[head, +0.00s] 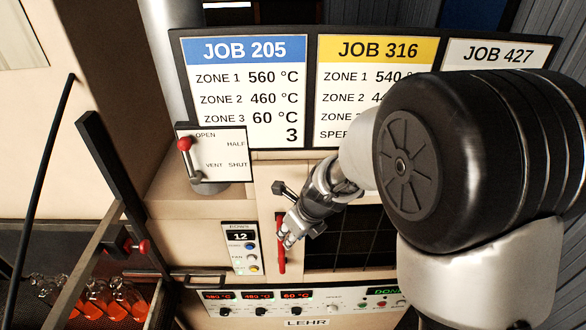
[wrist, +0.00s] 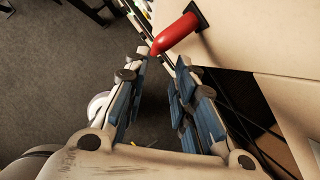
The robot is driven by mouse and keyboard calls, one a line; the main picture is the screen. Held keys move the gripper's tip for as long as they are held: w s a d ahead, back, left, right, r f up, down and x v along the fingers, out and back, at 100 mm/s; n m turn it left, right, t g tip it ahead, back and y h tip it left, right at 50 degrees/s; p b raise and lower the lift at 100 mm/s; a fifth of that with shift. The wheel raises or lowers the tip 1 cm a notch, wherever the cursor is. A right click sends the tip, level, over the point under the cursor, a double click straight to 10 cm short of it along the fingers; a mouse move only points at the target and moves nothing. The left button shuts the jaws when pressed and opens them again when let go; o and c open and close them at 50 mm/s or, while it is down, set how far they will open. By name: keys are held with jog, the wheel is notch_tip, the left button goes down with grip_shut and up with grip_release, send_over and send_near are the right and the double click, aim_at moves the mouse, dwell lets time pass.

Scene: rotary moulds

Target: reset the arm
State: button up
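My gripper (head: 287,238) is at the front of the machine, beside a vertical red handle (head: 281,258). In the wrist view, the two blue-padded fingers of my gripper (wrist: 161,68) stand apart with nothing between them. The red handle (wrist: 177,33) lies just beyond the fingertips, its bent end close to the left one. I cannot tell whether they touch. My arm reaches in from the right of the head view and hides part of the machine front.
A lever plate (head: 210,165) with a red knob stands left, the knob by OPEN. Job boards (head: 247,95) run behind. The LEHR panel (head: 306,323) is below, with lit readouts. A rack of orange-bottomed glass pieces (head: 101,303) is lower left. A dark gridded window (head: 352,243) sits right of the handle.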

jog(key=s+d+f+n+h+b, duration=0.1)
jog(key=s+d+f+n+b, duration=0.2)
jog(key=s+d+n+b, duration=0.2)
jog(key=s+d+f+n+h+b, duration=0.1)
jog(key=s+d+f+n+b, duration=0.2)
jog(key=s+n+b, duration=0.8)
jog(key=s+d+f+n+t+h+b, duration=0.1)
jog(key=s+d+f+n+b, duration=0.3)
jog(key=n+b, duration=0.7)
jog(key=s+d, duration=0.2)
jog(key=s, duration=0.2)
jog(key=shift+s+d, duration=0.15)
jog(key=shift+d, duration=0.15)
